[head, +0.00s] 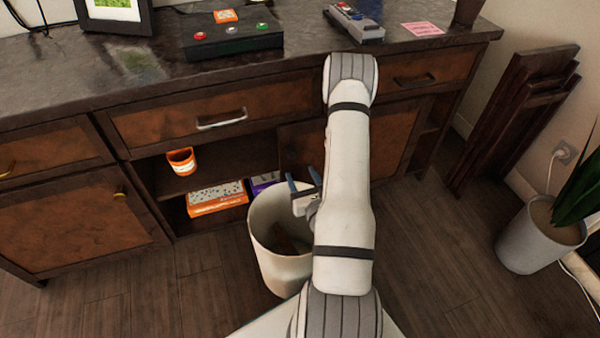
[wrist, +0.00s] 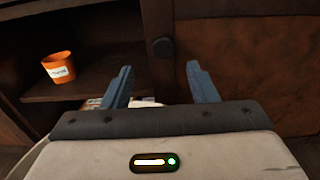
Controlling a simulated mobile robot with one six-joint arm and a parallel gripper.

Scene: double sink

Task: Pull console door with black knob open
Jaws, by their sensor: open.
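The console door (wrist: 250,60) is brown with a dark frame and looks closed. In the head view the door (head: 300,148) is partly hidden behind my arm. Its round black knob (wrist: 163,47) sits on the left part of the door frame in the wrist view. My gripper (wrist: 162,80) is open and empty, with its two blue fingers pointing toward the door. The knob lies ahead of and between the fingertips in the picture, apart from them. In the head view my gripper (head: 303,180) is above the white bin, and the knob cannot be made out.
A white bin (head: 272,240) stands on the floor below my gripper. The open shelf left of the door holds an orange cup (head: 181,161) and an orange box (head: 217,198). A drawer with a silver handle (head: 221,121) is above. Bare floor lies at the left front.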

